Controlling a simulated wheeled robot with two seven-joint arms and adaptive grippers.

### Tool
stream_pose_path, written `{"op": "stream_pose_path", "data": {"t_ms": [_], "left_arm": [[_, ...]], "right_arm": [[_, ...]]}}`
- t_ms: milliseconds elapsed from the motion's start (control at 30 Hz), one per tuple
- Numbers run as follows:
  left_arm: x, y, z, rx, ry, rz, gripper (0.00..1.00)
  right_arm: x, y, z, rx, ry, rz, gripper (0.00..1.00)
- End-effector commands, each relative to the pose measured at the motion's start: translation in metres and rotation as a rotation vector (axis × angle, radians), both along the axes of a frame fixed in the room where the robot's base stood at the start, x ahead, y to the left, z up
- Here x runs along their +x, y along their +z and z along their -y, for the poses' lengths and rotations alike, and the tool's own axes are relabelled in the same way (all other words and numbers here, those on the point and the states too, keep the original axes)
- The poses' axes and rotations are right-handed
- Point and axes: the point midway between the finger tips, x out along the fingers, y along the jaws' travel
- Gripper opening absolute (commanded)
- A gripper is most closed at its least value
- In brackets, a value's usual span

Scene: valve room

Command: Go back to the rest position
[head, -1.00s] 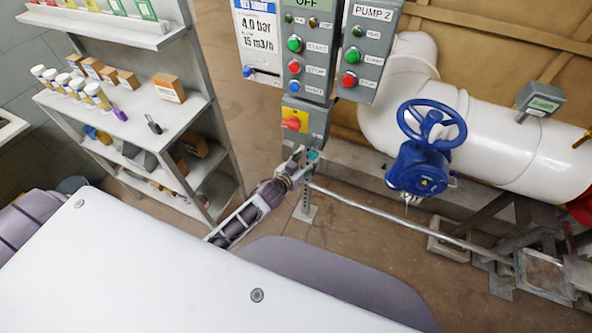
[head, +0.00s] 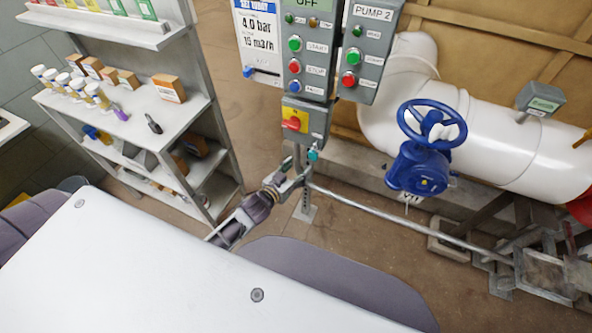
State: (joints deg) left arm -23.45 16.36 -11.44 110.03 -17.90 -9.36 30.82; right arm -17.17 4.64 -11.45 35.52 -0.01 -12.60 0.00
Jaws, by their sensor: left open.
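My left gripper (head: 296,168) is open and empty in the middle of the head view. It is below the grey switch box with the red rotary handle (head: 292,123) on a yellow plate, and it appears apart from that handle. A small teal piece (head: 313,155) shows just beside its fingertips; I cannot tell whether they touch. My right gripper is not in view.
The pump panel (head: 365,50) with buttons stands above the switch box. A blue handwheel valve (head: 432,125) and white pipe (head: 500,140) are to the right. A metal shelf (head: 180,115) with bottles and boxes is at left.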

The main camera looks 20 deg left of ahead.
Motion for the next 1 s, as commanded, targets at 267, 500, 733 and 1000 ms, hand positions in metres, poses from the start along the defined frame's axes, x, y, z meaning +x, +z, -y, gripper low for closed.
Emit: {"op": "stream_pose_path", "data": {"t_ms": [267, 500, 733, 1000], "left_arm": [[-0.0001, 0.0002, 0.0, 0.0, 0.0, 0.0, 0.58], [0.0, 0.0002, 0.0, 0.0, 0.0, 0.0, 0.58], [0.0001, 0.0002, 0.0, 0.032, -0.009, 0.007, 0.58], [-0.0003, -0.0015, -0.0004, 0.134, -0.035, 0.02, 0.58]], "right_arm": [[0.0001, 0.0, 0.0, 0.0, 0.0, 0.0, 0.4], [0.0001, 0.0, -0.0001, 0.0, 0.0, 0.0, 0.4], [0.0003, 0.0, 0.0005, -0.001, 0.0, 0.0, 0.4], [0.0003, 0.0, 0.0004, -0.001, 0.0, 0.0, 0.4]]}}
